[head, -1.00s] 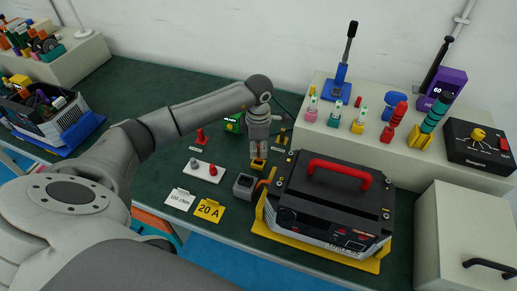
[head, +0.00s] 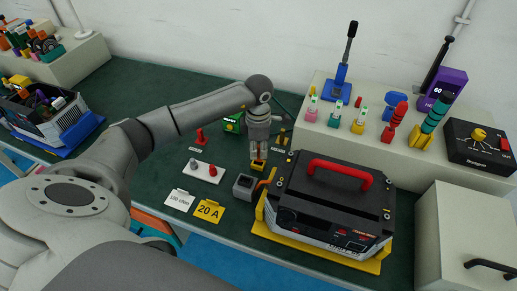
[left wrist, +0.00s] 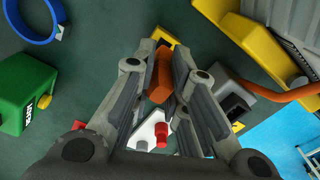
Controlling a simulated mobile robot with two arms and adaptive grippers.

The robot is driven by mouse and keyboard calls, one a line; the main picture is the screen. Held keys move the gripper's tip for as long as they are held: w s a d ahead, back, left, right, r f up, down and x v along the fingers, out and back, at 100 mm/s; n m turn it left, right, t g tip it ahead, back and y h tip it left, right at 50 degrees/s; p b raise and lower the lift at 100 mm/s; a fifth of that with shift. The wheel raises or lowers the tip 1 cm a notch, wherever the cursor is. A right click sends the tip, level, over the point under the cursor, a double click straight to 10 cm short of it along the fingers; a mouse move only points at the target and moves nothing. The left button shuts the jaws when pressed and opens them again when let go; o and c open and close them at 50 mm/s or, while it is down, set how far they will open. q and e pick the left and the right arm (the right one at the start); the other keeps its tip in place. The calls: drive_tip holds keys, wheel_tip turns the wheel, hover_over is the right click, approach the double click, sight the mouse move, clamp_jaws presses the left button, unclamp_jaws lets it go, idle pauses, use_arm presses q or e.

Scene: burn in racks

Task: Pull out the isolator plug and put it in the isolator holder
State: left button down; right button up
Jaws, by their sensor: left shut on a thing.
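My left gripper (head: 258,158) points down over the bench in the head view. It is shut on an orange block, which I take to be the isolator plug (left wrist: 160,78), seen between the fingers in the left wrist view. A small yellow block (head: 258,167), possibly the isolator holder, is right at the fingertips. It also shows just beyond the plug in the left wrist view (left wrist: 164,37). I cannot tell whether the plug is seated in it or just above it. A grey socket box (head: 244,186) with a dark opening stands nearby. My right gripper is in neither current view.
A black unit with a red handle (head: 340,172) sits on a yellow tray (head: 318,250) to the right. A white plate (head: 203,172) with red and grey pegs and a yellow 20 A card (head: 208,210) lie to the left. A green block (head: 232,122) stands behind.

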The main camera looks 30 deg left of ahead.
sight(258, 146)
use_arm(q)
drive_tip(key=shift+f+b, duration=1.15)
drive_tip(key=shift+f, duration=0.15)
drive_tip(key=c, duration=1.4)
unclamp_jaws()
drive_tip(key=shift+o, duration=0.2)
drive_tip(key=shift+r, duration=0.1)
wheel_tip(258, 146, up, 12)
drive_tip(key=shift+f, duration=0.1)
